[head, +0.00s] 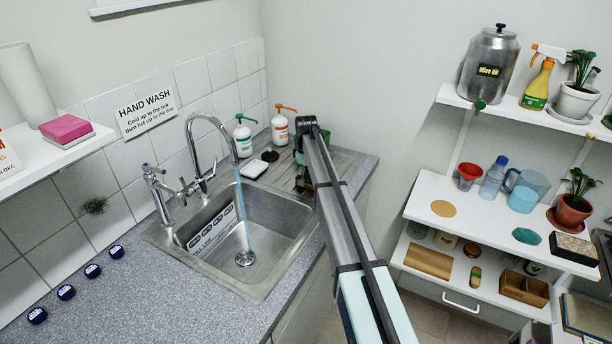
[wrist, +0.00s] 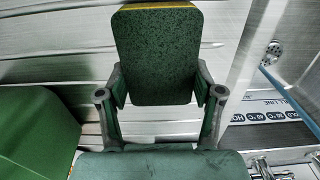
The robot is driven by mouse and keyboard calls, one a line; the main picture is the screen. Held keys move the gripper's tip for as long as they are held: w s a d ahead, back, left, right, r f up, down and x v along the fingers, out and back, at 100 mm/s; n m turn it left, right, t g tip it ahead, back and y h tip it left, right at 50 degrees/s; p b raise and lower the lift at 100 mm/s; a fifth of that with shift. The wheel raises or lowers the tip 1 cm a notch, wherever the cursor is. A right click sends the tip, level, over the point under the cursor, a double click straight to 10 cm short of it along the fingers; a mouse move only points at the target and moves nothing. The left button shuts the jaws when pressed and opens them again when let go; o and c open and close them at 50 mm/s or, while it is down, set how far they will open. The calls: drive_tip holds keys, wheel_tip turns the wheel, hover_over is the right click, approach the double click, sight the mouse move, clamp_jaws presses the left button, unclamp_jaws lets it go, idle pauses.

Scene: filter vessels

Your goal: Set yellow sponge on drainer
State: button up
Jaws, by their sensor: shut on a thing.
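The yellow sponge (wrist: 155,55) shows in the wrist view with its dark green scouring face toward the camera and a thin yellow edge at the top. My gripper (wrist: 161,92) is shut on it, one finger at each side. Behind it are the pale ridges of the metal drainer (wrist: 60,68), which lies beside the sink in the head view (head: 346,161). I cannot tell whether the sponge touches the drainer.
A large green object (wrist: 35,130) is close at the left in the wrist view. The sink (head: 205,255) with running water adjoins the drainer. Two pump bottles (head: 243,137) (head: 280,127), a white dish (head: 252,169) and a small dark item (head: 270,156) stand near its back edge.

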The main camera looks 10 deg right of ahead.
sight(306, 176)
drive_tip(key=o, duration=1)
drive_tip(key=shift+f, duration=0.1)
wheel_tip(306, 176, up, 12)
drive_tip(key=b, duration=0.3)
